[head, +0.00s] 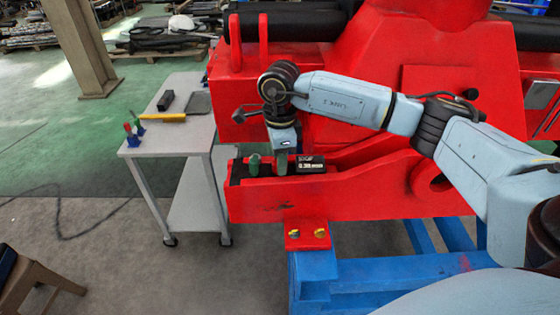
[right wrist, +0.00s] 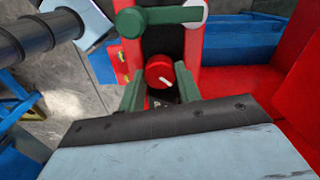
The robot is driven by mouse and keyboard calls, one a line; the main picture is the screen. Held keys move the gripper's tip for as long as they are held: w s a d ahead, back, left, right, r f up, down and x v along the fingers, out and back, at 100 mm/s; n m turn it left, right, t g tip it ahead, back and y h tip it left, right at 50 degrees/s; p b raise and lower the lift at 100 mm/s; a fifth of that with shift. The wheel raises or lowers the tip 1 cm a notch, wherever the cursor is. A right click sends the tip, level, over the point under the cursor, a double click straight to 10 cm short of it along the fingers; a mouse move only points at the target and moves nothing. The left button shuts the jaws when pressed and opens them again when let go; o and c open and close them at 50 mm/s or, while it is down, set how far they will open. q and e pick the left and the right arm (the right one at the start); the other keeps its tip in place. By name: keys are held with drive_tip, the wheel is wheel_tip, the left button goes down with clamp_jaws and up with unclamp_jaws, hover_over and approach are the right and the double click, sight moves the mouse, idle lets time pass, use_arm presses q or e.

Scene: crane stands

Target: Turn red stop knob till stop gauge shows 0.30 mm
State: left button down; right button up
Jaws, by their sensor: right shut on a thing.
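The red stop knob (right wrist: 159,70) has a white pointer line and shows in the right wrist view between the green fingers of my right gripper (right wrist: 160,88). My right gripper is shut on it. In the head view the same gripper (head: 282,163) points down at the red stand, and its fingers hide the knob. The stop gauge (head: 311,164) is a small black box just right of the fingers. Its white reading seems to start with 0.3; the last digit is too small to be sure of. My left gripper is not in view.
A green lever (head: 254,165) stands close left of the fingers; it also shows in the right wrist view (right wrist: 158,16). A grey trolley (head: 165,138) with a yellow-handled tool (head: 163,117) stands at left. The red stand (head: 350,205) rests on a blue frame (head: 380,270).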

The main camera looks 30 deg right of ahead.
drive_tip(key=shift+r, duration=0.15)
idle(0.4)
drive_tip(key=o, duration=0.7)
wheel_tip(320, 180, up, 13)
drive_tip(key=shift+r+b, duration=0.2)
drive_tip(key=shift+b, duration=0.25)
